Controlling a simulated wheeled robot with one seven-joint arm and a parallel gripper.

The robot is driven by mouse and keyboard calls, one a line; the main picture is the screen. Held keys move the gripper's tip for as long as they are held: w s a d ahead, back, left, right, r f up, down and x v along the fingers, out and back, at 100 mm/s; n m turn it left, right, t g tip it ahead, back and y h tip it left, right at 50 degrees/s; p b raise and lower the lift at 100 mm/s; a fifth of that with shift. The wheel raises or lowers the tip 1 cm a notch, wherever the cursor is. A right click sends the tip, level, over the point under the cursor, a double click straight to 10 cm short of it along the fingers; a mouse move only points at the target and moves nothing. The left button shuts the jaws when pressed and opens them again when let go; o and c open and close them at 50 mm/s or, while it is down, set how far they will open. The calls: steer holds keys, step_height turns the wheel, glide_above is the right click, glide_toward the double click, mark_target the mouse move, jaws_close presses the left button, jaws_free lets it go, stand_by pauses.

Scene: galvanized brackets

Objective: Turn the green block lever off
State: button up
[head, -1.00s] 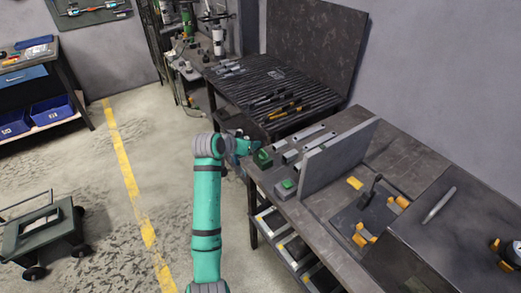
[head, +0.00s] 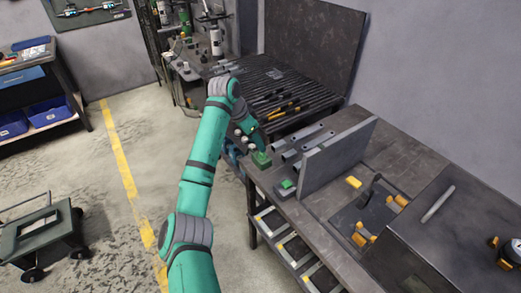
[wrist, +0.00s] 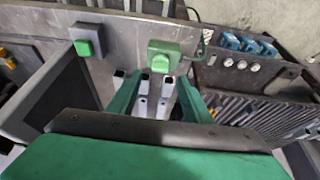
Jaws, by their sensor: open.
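The green block lever (head: 261,159) sits on the near left edge of the dark workbench in the head view. In the wrist view the green block (wrist: 163,58) shows a lighter green raised part on top, just beyond the fingertips. My gripper (wrist: 158,82) is open and empty, its two green fingers spread on either side below the block and apart from it. In the head view my gripper (head: 250,135) is beside the block's far left side, partly hidden by my arm. The lever's exact setting is too small to tell.
A grey box with a green button (wrist: 84,48) is left of the block in the wrist view. Grey metal tubes (head: 306,143) lie close to it. An upright grey plate (head: 338,158) stands to the right. A slatted table (head: 270,90) is behind; open floor lies left.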

mark_target(261, 156)
steer(key=shift+x, duration=3.2)
steer(key=c, duration=1.1)
